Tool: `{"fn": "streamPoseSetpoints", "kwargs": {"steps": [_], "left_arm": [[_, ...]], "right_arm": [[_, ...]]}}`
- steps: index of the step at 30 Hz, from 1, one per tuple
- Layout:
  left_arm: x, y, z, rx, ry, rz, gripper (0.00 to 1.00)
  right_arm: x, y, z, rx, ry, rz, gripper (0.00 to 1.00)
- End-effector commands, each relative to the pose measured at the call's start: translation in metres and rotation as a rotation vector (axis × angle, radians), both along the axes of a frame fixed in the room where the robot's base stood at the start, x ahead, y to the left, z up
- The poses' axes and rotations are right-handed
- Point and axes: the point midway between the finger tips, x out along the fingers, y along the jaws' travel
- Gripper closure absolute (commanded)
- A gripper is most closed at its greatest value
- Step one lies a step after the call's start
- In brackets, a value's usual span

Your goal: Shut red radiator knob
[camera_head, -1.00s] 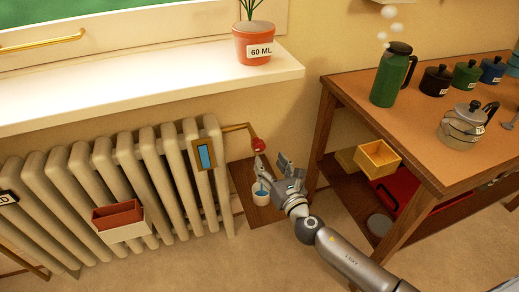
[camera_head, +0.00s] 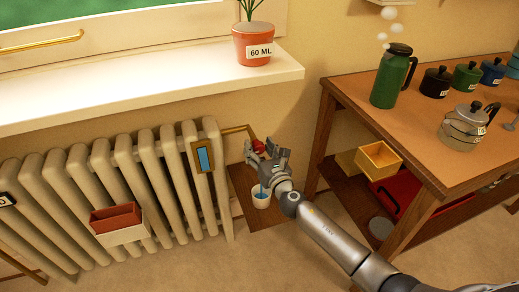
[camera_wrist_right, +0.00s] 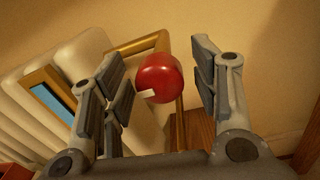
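The red radiator knob (camera_head: 258,146) sits at the end of a brass pipe beside the right end of the cream radiator (camera_head: 150,165). In the right wrist view the round red knob (camera_wrist_right: 158,78) shows between the fingers, with a small pale pointer at its lower left. My right gripper (camera_head: 268,153) is open at the knob, its fingers to either side. In the right wrist view a gap shows between the knob and the right finger of my gripper (camera_wrist_right: 160,85); contact on the left cannot be told. My left gripper is not in view.
A blue-windowed gauge (camera_head: 204,158) hangs on the radiator's right end. A white cup (camera_head: 261,197) stands on a low wooden board (camera_head: 266,217) below the knob. A wooden table (camera_head: 345,88) stands to the right. The window sill (camera_head: 150,88) runs above the radiator.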

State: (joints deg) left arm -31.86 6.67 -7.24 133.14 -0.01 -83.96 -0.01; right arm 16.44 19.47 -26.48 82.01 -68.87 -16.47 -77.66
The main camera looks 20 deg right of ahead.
Motion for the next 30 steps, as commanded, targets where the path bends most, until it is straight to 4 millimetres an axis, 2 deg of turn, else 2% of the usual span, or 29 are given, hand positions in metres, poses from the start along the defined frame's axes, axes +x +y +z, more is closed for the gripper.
{"fn": "streamPoseSetpoints", "kwargs": {"steps": [1,10,19,27,30], "left_arm": [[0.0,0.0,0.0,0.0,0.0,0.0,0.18],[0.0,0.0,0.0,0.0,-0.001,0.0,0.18],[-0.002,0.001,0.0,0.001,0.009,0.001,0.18],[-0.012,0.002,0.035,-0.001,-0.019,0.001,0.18],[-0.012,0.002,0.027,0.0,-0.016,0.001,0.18]], "right_arm": [[0.0,0.0,0.0,0.0,0.0,0.0,0.53],[0.0,0.0,0.0,0.0,0.0,0.0,0.9],[0.0,0.0,-0.001,0.04,0.002,0.0,0.9],[0.0,0.0,-0.003,0.204,0.008,0.0,0.9],[0.0,0.0,-0.003,0.291,0.011,0.0,0.9]]}}
